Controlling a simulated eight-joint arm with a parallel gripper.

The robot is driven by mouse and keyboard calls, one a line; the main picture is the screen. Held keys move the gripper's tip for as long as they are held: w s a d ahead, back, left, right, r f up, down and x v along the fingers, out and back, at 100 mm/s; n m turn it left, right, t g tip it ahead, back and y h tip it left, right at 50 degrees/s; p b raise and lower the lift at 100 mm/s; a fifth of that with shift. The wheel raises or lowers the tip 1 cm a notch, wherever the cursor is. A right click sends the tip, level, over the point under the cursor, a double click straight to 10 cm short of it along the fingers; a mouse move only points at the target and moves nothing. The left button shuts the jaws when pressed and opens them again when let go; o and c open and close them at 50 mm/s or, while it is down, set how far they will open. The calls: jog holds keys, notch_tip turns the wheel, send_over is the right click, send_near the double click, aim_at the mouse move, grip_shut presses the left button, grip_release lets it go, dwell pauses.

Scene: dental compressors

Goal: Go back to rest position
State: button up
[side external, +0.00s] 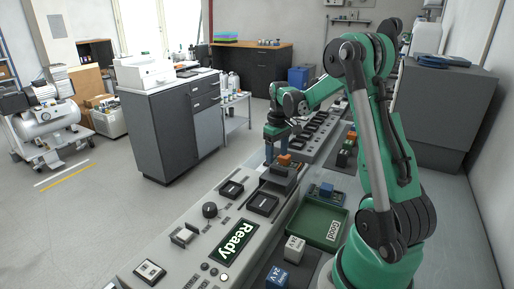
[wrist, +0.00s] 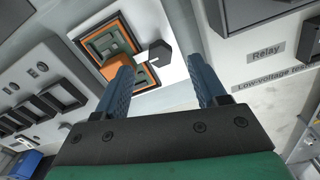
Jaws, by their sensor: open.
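My gripper (side external: 275,148) is low over the long grey console (side external: 192,262), with its blue fingers pointing down. In the wrist view my gripper (wrist: 166,82) has its two fingers spread apart with nothing between them. An orange block (wrist: 117,67) sits in a green-and-orange framed fixture (wrist: 104,42) beside the left finger, which partly hides it. I cannot tell whether that finger touches the block. An orange part also shows next to the fingers in the side view (side external: 285,159).
The console carries a display reading "Ready" (side external: 234,242). A green tray (side external: 310,222) with a white label lies to its right, near white (side external: 294,248) and blue (side external: 278,277) "24 V" blocks. A "Relay" label (wrist: 266,52) is at right in the wrist view. Open floor lies left.

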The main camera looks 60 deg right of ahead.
jog(key=shift+r, duration=1.35)
jog(key=shift+a, duration=0.1)
jog(key=shift+n+t+h, duration=0.4)
jog(key=shift+t, duration=0.2)
jog(key=a+r, duration=0.1)
jog(key=a, duration=0.1)
jog(key=w+a+r, duration=0.1)
jog(key=a, duration=0.1)
jog(key=w+a+r, duration=0.1)
jog(key=a, duration=0.1)
jog(key=shift+a, duration=0.1)
jog(key=s+a+r+n+t, duration=0.1)
jog(key=s+a+t, duration=0.1)
jog(key=a, duration=0.7)
jog(key=s+a+r+n+t, duration=0.1)
jog(key=a+t, duration=0.3)
jog(key=a, duration=0.6)
jog(key=shift+s+a+y, duration=0.25)
jog(key=shift+s+y, duration=0.15)
